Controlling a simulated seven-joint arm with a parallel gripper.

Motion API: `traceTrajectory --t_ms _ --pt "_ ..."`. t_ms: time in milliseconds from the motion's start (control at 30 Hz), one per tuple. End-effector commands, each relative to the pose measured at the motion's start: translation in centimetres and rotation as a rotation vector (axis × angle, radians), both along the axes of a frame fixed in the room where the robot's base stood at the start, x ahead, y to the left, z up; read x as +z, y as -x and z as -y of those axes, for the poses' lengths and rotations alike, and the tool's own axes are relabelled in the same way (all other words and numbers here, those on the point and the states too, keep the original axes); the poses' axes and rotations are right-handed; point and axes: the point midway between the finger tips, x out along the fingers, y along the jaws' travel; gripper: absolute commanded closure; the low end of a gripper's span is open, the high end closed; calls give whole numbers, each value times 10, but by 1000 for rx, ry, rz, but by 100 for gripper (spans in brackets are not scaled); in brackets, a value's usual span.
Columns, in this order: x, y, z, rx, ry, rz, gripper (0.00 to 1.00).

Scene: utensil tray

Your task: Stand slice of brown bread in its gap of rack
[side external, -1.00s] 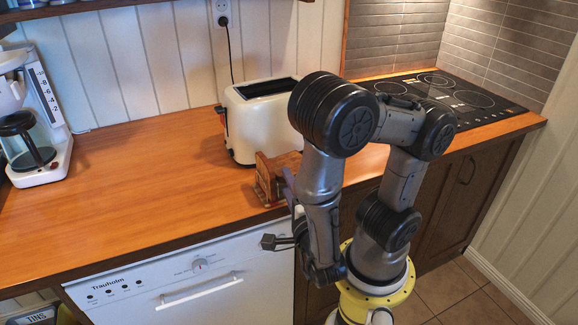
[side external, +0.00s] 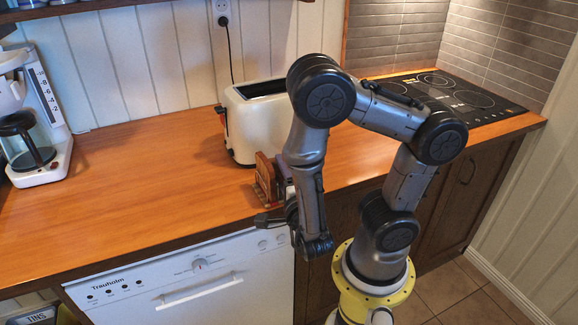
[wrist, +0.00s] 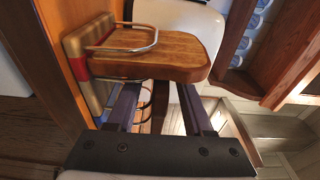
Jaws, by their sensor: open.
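The slice of brown bread (wrist: 150,52) is on edge at the rack (wrist: 85,62), whose tan and red base shows at left in the wrist view. A wire loop of the rack crosses the slice's face; a second wire shows below it. In the side view, the slice (side external: 265,168) looks upright at the rack near the counter's front edge. My gripper (wrist: 160,90) is open, with its fingertips close to the slice's near edge. I cannot tell whether they touch it. In the side view, my arm partly hides the gripper and rack.
A cream toaster (side external: 258,125) stands just behind the rack. A coffee maker (side external: 40,140) is at the far left and a cooktop (side external: 450,95) at the right. The wooden counter (side external: 140,180) left of the rack is clear.

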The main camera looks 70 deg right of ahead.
Motion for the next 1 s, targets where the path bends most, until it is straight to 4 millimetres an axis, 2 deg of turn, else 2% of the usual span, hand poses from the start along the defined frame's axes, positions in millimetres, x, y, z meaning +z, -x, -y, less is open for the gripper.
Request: traceTrajectory --t_ms 233,567,867,1000 --pt "0 -8 13 -3 1 0 48" --pt "0 -10 14 0 1 0 48" --pt "0 -10 14 0 1 0 100" --pt "0 -10 14 0 1 0 100"
